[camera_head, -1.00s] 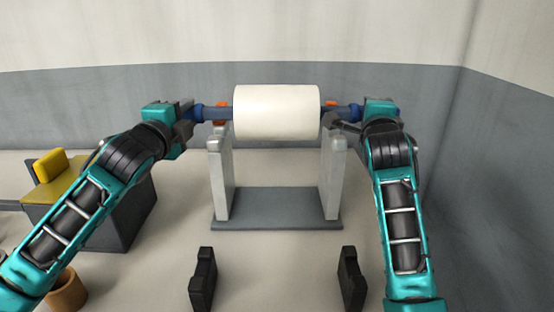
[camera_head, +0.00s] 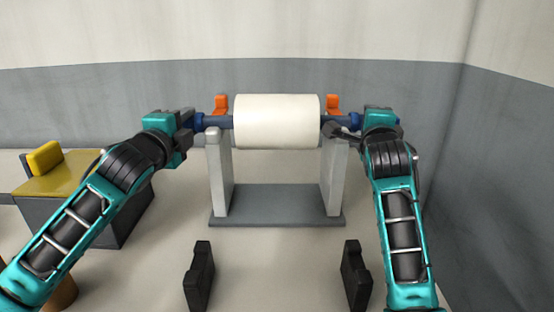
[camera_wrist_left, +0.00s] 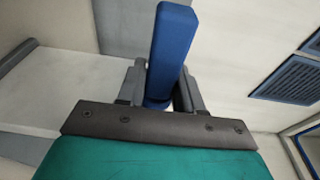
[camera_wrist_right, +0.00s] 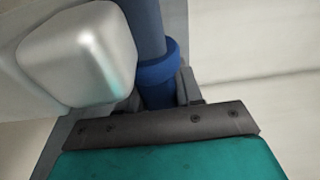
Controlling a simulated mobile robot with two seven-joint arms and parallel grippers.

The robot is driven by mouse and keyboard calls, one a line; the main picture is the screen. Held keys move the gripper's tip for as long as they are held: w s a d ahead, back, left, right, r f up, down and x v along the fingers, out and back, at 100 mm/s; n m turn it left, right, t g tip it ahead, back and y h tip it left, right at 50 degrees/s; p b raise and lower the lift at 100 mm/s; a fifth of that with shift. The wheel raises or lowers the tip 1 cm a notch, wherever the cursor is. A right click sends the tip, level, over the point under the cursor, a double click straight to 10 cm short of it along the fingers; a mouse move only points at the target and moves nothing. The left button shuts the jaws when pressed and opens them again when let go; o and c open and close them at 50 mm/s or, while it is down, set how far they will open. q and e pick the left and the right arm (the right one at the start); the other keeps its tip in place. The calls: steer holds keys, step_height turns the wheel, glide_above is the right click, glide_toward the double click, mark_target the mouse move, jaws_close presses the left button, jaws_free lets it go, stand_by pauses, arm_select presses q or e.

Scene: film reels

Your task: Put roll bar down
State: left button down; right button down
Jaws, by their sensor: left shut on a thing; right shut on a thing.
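The roll bar (camera_head: 218,122) is a grey-blue bar with blue ends. It carries a large white roll (camera_head: 277,121) and lies level across the top of a stand with two pale grey uprights (camera_head: 220,170) and a dark grey base (camera_head: 277,200). Orange pieces (camera_head: 221,104) show behind the bar at both uprights. My left gripper (camera_head: 192,124) is shut on the bar's left blue end, also seen in the left wrist view (camera_wrist_left: 170,55). My right gripper (camera_head: 352,128) is shut on the right blue end, near a collar (camera_wrist_right: 158,74). I cannot tell whether the bar touches the uprights.
A dark cabinet with a yellow top (camera_head: 62,172) and a yellow block (camera_head: 45,157) stands at the left. A brown round container (camera_head: 62,292) is partly hidden by my left arm. A grey wall (camera_head: 500,180) closes the right side.

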arm_select(q)
steer(key=shift+f+b, duration=0.6)
arm_select(e)
steer(key=shift+f, duration=0.65)
arm_select(q)
steer(key=c, duration=0.7)
jaws_free()
steer(key=shift+c, duration=0.2)
arm_select(e)
steer(key=c, duration=0.7)
jaws_free()
steer(key=shift+c, duration=0.2)
arm_select(q)
steer(key=shift+s, duration=0.1)
arm_select(e)
steer(key=shift+s, duration=0.1)
arm_select(q)
steer(key=v, duration=1.2)
arm_select(e)
steer(key=v, duration=0.7)
steer(key=shift+s, duration=0.25)
steer(key=shift+s+a, duration=0.1)
